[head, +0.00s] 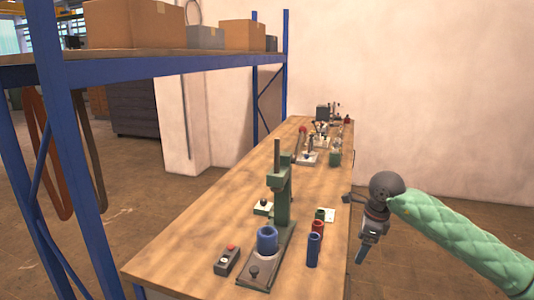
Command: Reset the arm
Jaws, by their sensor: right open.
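My right arm comes in from the right in a green quilted sleeve, bent at a dark round wrist. My right gripper (362,256) hangs below that wrist, fingertips pointing down, just off the right edge of the wooden workbench (210,240). It is open, with nothing seen between its fingers, and apart from the things on the bench. The gap between its fingers is hard to make out at this angle. My left arm and gripper are not in view.
On the bench near my gripper stand a green press (282,195), a blue ring (267,240), a blue cylinder (314,250) and a control box (227,260). More equipment (308,155) stands at the far end. A blue-framed shelf (130,62) bears boxes at left. Floor right of the bench is clear.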

